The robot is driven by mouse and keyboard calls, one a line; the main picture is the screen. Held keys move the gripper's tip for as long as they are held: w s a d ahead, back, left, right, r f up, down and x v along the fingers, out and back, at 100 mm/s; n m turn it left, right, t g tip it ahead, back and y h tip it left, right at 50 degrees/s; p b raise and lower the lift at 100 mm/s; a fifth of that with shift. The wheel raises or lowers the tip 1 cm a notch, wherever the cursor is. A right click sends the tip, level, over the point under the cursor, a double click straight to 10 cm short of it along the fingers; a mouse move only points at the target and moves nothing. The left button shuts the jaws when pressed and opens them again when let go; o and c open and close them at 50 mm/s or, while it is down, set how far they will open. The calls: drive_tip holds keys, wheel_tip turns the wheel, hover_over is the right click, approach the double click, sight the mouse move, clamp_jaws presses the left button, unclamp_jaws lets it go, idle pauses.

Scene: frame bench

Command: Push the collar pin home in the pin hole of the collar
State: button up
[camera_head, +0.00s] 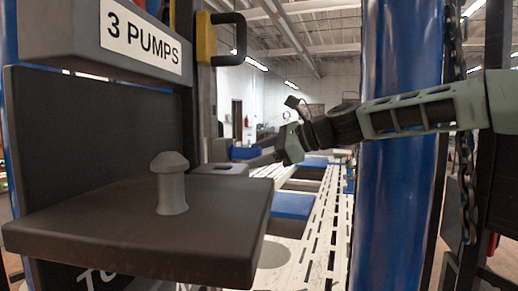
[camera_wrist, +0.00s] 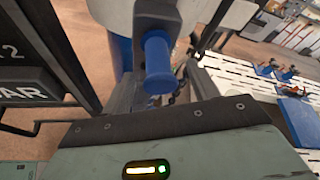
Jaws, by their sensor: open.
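The collar pin (camera_wrist: 158,66) is blue with a round, flat head. In the wrist view it stands out from a grey block, which looks like the collar (camera_wrist: 157,16), with a length of blue showing outside. The hole itself is hidden. My gripper (camera_wrist: 160,92) is open, with its dark fingers on either side of the pin's head; I cannot tell whether they touch it. In the head view my gripper (camera_head: 257,151) reaches in from the right, its tips beside the small blue pin (camera_head: 243,153) at the grey collar (camera_head: 221,150).
A dark shelf (camera_head: 120,235) with a grey mushroom-shaped peg (camera_head: 171,184) stands at the near left, under a "3 PUMPS" block (camera_head: 105,40). A black handle (camera_head: 237,38) juts out above the collar. A blue post (camera_head: 398,200) stands behind my arm. A slotted white bench (camera_head: 325,220) lies below.

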drive_tip(key=shift+a, duration=0.15)
drive_tip(key=shift+f, duration=0.1)
drive_tip(key=shift+c, duration=0.3)
drive_tip(key=c, duration=1.1)
drive_tip(key=shift+c, duration=0.2)
drive_tip(key=o, duration=1.2)
drive_tip(key=shift+a, duration=0.15)
